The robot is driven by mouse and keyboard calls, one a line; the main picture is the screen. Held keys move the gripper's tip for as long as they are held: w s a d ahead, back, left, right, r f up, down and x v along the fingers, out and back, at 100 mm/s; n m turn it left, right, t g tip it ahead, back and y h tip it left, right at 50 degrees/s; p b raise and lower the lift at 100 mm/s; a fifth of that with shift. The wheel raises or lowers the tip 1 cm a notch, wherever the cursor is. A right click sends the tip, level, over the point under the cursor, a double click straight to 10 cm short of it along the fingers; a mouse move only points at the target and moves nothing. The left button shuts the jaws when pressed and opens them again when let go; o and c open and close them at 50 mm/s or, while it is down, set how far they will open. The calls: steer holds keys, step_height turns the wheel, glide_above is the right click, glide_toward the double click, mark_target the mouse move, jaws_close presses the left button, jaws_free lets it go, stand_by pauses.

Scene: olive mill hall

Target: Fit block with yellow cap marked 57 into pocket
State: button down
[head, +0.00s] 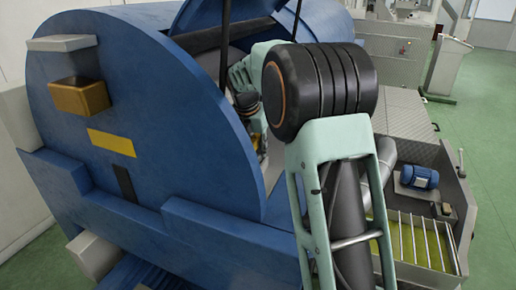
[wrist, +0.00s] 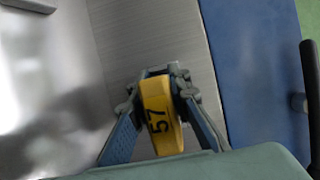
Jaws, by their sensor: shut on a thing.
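In the wrist view my gripper (wrist: 160,78) is shut on the block with the yellow cap (wrist: 161,117). The cap carries the black number 57, which reads sideways. The fingers grip the block from both sides, and its far end is hidden by them and the cap. A brushed metal surface (wrist: 150,35) lies beyond the fingertips; I cannot tell whether the block touches it. I cannot make out the pocket in either view.
A raised blue lid (head: 325,20) stands over the opening. The blue wall (wrist: 250,70) runs right of the metal surface in the wrist view. A metal trough with a blue motor (head: 418,177) and bars stands at the right. Green floor (head: 485,130) is clear beyond it.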

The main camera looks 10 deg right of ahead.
mark_target(255, 138)
steer(key=shift+f, duration=0.3)
steer(key=c, duration=1.7)
jaws_free()
steer(key=shift+c, duration=0.2)
steer(key=shift+f, duration=0.1)
steer(key=shift+s, duration=0.1)
steer(key=v, duration=1.2)
